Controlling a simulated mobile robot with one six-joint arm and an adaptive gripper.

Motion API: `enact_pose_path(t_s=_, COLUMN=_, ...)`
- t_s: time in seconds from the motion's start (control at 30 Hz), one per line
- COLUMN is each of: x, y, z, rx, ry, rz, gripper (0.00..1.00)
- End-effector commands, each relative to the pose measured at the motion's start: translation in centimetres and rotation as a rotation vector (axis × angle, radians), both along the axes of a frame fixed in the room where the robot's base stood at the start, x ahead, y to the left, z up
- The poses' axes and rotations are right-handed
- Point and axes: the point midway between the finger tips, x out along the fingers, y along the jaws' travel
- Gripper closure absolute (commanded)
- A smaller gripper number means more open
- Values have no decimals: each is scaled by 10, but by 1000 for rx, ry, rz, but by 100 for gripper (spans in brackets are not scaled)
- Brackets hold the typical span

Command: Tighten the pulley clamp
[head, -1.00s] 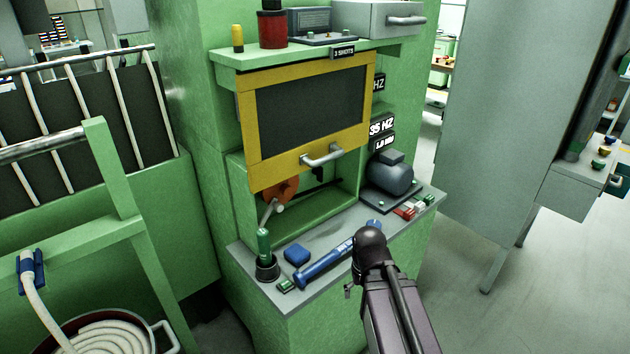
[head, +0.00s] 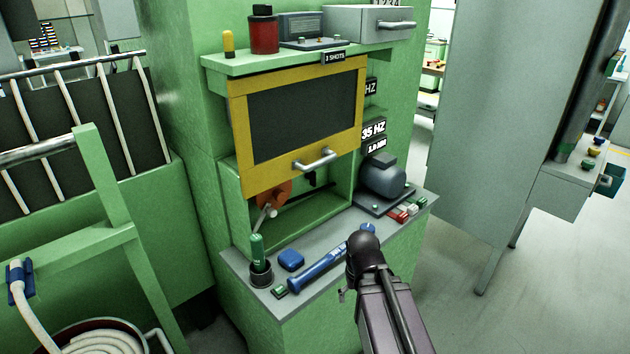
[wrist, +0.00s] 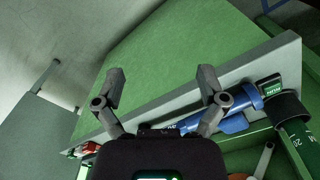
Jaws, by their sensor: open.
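An orange-red pulley (head: 272,194) sits in the recess behind and below the yellow-framed guard (head: 237,140). A pale rod (head: 264,218) slants down in front of it; I cannot make out the clamp itself. A long blue tool (head: 316,268) lies on the grey bench top; it also shows in the wrist view (wrist: 236,122). A green-handled tool (head: 257,247) stands in a dark cup (head: 261,275) at the left. It shows at the right in the wrist view (wrist: 297,140). My gripper (wrist: 161,77) is open and empty near the bench edge; my arm hides it in the head view.
A grey motor (head: 384,176) and red, white and green pieces (head: 404,212) stand at the bench's right. A green frame and hose fill the left. Open floor lies right.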

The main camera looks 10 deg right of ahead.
Motion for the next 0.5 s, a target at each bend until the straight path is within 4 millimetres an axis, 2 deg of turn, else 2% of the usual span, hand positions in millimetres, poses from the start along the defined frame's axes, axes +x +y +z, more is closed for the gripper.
enact_pose_path(t_s=0.07, x=0, y=0, z=0, rx=0, ry=0, rz=0, gripper=12)
enact_pose_path(t_s=0.1, x=0, y=0, z=0, rx=0, ry=0, rz=0, gripper=23)
enact_pose_path(t_s=0.2, x=4, y=1, z=0, rx=9, ry=-6, rz=9, gripper=47)
enact_pose_path(t_s=0.37, x=30, y=7, z=2, rx=64, ry=-48, rz=63, gripper=47)
enact_pose_path(t_s=0.5, x=77, y=17, z=7, rx=160, ry=-139, rz=162, gripper=47)
